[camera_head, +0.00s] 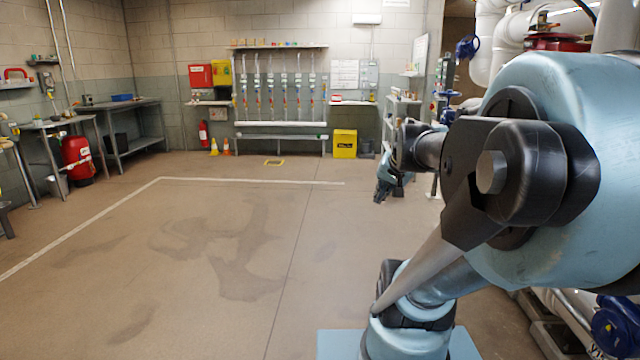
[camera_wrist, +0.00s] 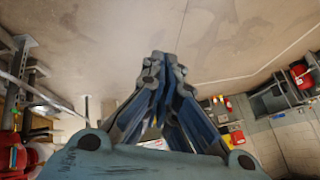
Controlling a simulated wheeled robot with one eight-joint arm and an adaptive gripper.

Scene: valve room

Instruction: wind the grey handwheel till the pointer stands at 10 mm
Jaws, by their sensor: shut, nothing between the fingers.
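My gripper (camera_wrist: 162,62) is shut in the wrist view, with its fingertips together and nothing between them. In the head view my gripper (camera_head: 383,190) is small, past my arm, hanging in the air right of the middle with its fingers pointing down. I cannot make out the grey handwheel, its pointer or a millimetre scale in either view. My arm covers much of the right side of the head view, so pipework there is partly hidden.
A blue handwheel (camera_head: 467,47) is on the pipework at upper right, and a blue valve part (camera_head: 615,325) shows at lower right. A yellow bin (camera_head: 345,143) stands at the back wall. A workbench (camera_head: 135,135) stands at back left. The floor (camera_head: 220,240) is clear.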

